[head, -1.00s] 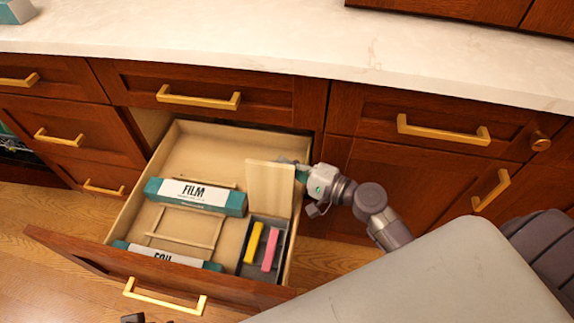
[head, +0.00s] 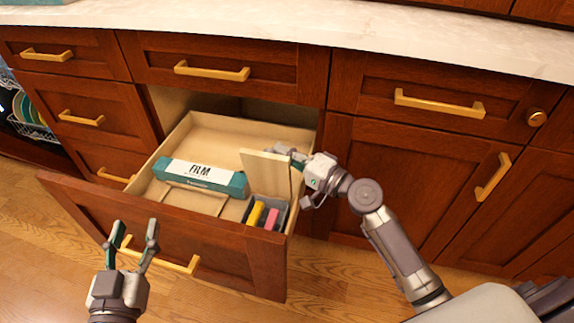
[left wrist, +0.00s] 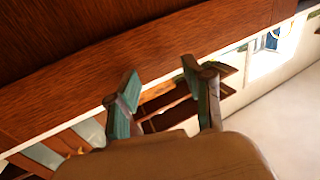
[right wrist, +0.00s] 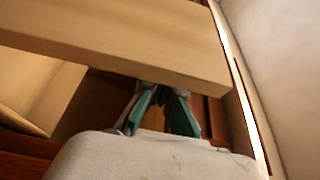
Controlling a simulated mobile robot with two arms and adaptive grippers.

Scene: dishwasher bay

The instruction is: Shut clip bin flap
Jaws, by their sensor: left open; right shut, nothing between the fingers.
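The clip bin (head: 265,212) sits in the front right corner of the open drawer (head: 195,132), with a yellow clip (head: 255,213) and a pink clip (head: 271,219) inside. Its pale wooden flap (head: 267,172) stands raised, leaning back, so the bin is open. My right gripper (head: 296,155) is shut and empty behind the flap's upper right edge; in the right wrist view its fingertips (right wrist: 162,92) are at the edge of a pale wooden board, and contact is unclear. My left gripper (head: 134,232) is open and empty in front of the drawer front, near its gold handle (head: 160,256).
A film box (head: 201,177) lies across the drawer, left of the bin. The drawer front (head: 200,235) stands between my left gripper and the drawer's inside. The countertop (head: 330,35) runs above closed cabinets. A dish rack (head: 30,115) shows at far left.

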